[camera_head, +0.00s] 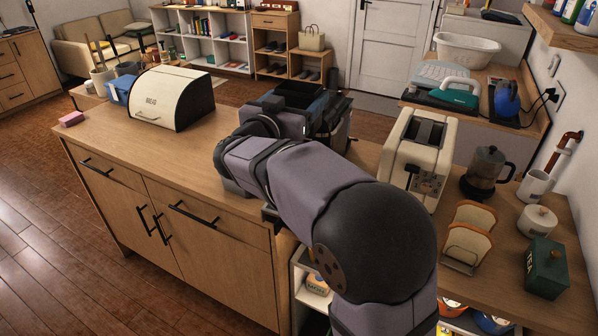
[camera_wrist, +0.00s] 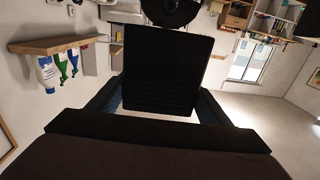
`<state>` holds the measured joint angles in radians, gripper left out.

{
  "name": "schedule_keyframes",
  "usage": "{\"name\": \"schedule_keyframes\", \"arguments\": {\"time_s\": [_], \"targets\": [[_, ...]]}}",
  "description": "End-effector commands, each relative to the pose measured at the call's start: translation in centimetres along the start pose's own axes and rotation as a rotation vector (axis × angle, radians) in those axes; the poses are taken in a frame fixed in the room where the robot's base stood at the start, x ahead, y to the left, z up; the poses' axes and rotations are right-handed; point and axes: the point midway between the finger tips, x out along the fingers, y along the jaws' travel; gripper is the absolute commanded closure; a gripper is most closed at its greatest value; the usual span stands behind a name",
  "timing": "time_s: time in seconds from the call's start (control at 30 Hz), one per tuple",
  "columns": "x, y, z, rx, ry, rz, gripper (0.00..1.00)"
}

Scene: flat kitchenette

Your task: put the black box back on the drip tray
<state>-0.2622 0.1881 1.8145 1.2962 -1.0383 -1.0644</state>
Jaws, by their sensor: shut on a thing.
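My gripper (camera_head: 303,108) is at the back right of the wooden counter, with my arm reaching across the picture in front of it. It is shut on the black box (camera_head: 298,93). In the wrist view, the black box (camera_wrist: 162,70) fills the middle, with a ribbed dark face, between the two gripper fingers (camera_wrist: 160,108). From the head view I cannot tell whether the box touches anything below it. I cannot make out the drip tray; my arm and gripper hide that part of the counter.
A cream bread bin (camera_head: 172,97) and a pink block (camera_head: 71,119) are on the left of the counter (camera_head: 130,135). A cream toaster (camera_head: 418,155), glass pot (camera_head: 485,170), toast rack (camera_head: 466,245) and green box (camera_head: 546,268) crowd the right side. The counter's front middle is clear.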

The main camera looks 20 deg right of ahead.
Motion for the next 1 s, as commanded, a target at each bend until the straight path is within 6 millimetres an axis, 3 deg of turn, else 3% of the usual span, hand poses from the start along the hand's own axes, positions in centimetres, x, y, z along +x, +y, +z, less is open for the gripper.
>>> {"name": "schedule_keyframes", "arguments": {"time_s": [0.1,0.53,0.73,1.0], "targets": [[0.0,0.0,3.2,-0.006,-0.002,-0.001,0.51],[0.0,0.0,12.9,-0.004,-0.001,0.000,0.51],[0.0,0.0,15.0,-0.001,0.001,0.000,0.51],[0.0,0.0,15.6,0.001,0.001,0.000,0.51]]}}
